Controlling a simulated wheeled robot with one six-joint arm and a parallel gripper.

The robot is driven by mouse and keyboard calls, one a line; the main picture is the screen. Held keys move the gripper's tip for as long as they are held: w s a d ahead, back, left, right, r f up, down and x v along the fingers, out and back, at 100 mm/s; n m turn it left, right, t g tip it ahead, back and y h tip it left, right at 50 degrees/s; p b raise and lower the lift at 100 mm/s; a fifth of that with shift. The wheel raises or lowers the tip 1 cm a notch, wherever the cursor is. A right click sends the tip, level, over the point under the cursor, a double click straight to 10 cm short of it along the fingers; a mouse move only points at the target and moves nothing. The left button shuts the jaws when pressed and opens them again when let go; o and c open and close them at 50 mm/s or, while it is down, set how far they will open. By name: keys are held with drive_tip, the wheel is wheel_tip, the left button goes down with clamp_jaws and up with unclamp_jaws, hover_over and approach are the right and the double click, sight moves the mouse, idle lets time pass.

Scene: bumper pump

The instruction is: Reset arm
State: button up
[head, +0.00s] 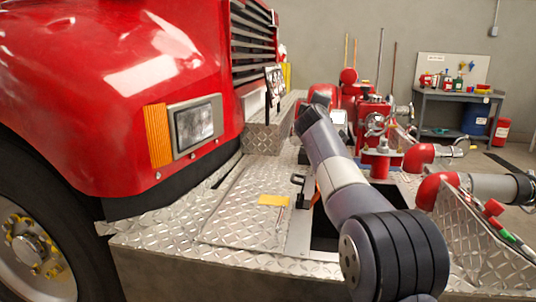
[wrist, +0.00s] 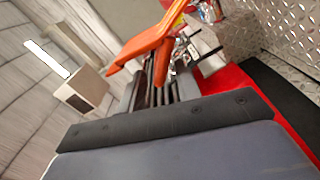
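In the head view my arm (head: 342,172) reaches forward over the truck's diamond-plate bumper (head: 205,237). Its far end is by the red pump fittings, and my gripper is mostly hidden behind the arm there. In the wrist view orange parts (wrist: 150,48), which look like my gripper's fingers, show at the top centre. The gap between their tips is not clear, and I see nothing held. A hatch lid (head: 240,215) with a yellow label (head: 273,200) lies flat on the bumper, left of my arm. A dark opening (head: 325,235) shows beside it, partly behind the arm.
The red truck (head: 110,80) fills the left, with its headlight (head: 193,125) close to the bumper. Red pump fittings (head: 381,155) and a pipe with a red elbow (head: 430,188) stand right of my arm. A workbench (head: 458,96) is at the back right, with clear floor before it.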

drive_tip(key=shift+w+d+p, duration=0.2)
drive_tip(key=shift+w+p, duration=0.1)
drive_tip(key=shift+w, duration=0.65)
drive_tip(key=shift+d, duration=0.1)
drive_tip(key=shift+s, duration=0.1)
